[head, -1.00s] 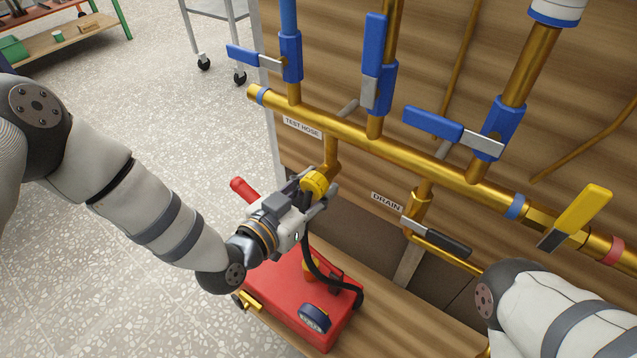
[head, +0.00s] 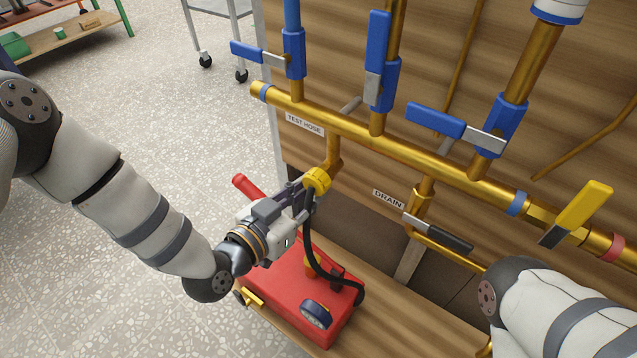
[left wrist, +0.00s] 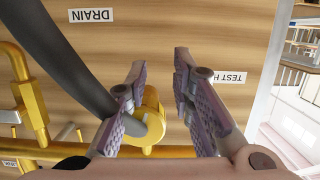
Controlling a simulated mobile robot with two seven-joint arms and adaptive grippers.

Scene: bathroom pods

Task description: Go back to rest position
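My left gripper (head: 302,190) is just below and left of the yellow hose coupling (head: 317,180), which sits on the gold test-hose outlet. In the left wrist view its two fingers (left wrist: 160,62) stand apart with nothing held between them. The coupling (left wrist: 153,118) shows there behind and beside the left finger; I cannot tell whether they touch. A black hose (head: 310,240) runs from the coupling down to the red test pump box (head: 290,295). My right arm enters at the lower right, and its gripper is out of the picture.
A gold manifold pipe (head: 400,149) with blue-handled valves crosses the wooden wall. A drain valve with a black handle (head: 450,237) and a yellow-handled valve (head: 583,206) are at the right. Open speckled floor (head: 130,110) lies left of the wall.

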